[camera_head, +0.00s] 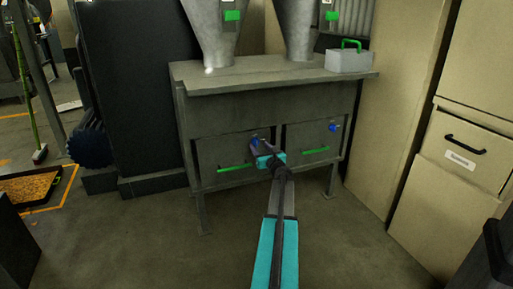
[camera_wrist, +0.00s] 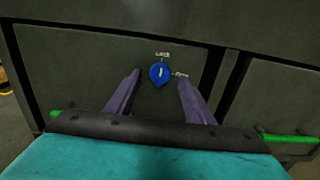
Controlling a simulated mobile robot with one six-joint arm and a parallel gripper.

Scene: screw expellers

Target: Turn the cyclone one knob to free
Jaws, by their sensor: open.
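A round blue knob (camera_head: 255,141) is on the front of the left drawer (camera_head: 207,153), below the left metal cone. In the wrist view the blue knob (camera_wrist: 159,73) has a white pointer mark standing about upright, aimed at a small label above it. My gripper (camera_head: 261,148) is open in front of this drawer. In the wrist view its two purple fingers (camera_wrist: 160,79) appear on either side of the knob, apart from it, with nothing held.
A second blue knob (camera_head: 333,127) is on the right drawer (camera_head: 312,143). Green handles (camera_head: 234,168) run along the drawers' lower parts. A grey box with a green handle (camera_head: 349,60) stands on top. Beige cabinets (camera_head: 398,100) are at right. Floor (camera_head: 150,240) in front is clear.

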